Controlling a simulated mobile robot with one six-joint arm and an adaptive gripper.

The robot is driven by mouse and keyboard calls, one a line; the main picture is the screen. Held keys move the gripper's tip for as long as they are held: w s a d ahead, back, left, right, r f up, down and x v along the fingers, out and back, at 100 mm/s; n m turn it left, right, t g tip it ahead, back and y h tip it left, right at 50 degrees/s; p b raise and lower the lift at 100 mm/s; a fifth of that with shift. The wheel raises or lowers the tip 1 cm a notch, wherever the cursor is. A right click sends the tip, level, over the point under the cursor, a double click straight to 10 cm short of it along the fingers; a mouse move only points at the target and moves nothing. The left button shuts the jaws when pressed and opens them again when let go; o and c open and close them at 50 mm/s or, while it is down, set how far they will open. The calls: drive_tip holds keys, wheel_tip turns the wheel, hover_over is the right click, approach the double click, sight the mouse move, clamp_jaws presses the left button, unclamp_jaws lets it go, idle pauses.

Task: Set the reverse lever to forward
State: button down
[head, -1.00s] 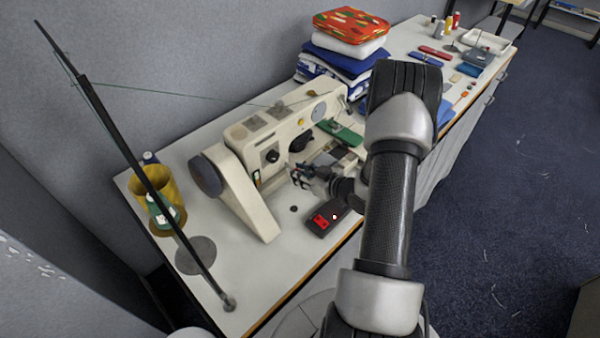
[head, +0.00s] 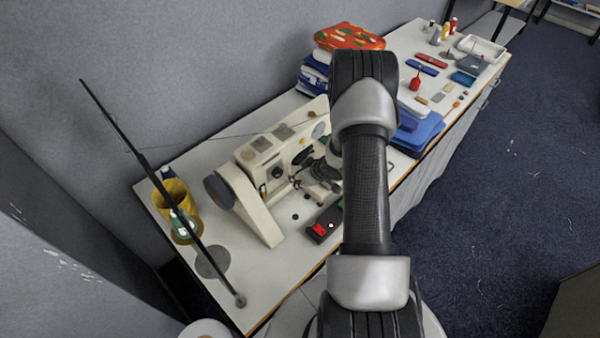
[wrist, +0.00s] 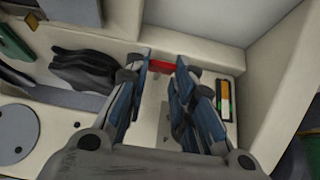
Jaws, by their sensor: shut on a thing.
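The white sewing machine (head: 262,160) stands on the table, with a dark round handwheel (head: 217,191) at its left end. My gripper (head: 294,183) is low at the machine's front, partly hidden by my arm. In the wrist view my gripper (wrist: 162,72) has its two blue-grey fingers on either side of a small red bar (wrist: 161,66), which looks like the reverse lever's end. The fingers are shut on it, and they cover much of its surroundings. A strip of green, white and orange (wrist: 225,100) is on the machine's face, right of the fingers.
A black box with a red switch (head: 319,231) lies in front of the machine. A thin dark pole (head: 160,190) and a yellow pot (head: 174,196) stand at the left. Folded cloths (head: 314,75) are behind. My arm hides part of the table.

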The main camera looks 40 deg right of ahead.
drive_tip(key=shift+w+r+g+p, duration=0.15)
drive_tip(key=shift+g+p, duration=0.15)
drive_tip(key=shift+p, duration=0.35)
drive_tip(key=c, duration=1.4)
unclamp_jaws()
drive_tip(key=shift+o, duration=0.2)
drive_tip(key=a+v, duration=0.1)
drive_tip(key=v, duration=1.1)
drive_tip(key=shift+d, duration=0.4)
drive_tip(key=shift+r, duration=0.15)
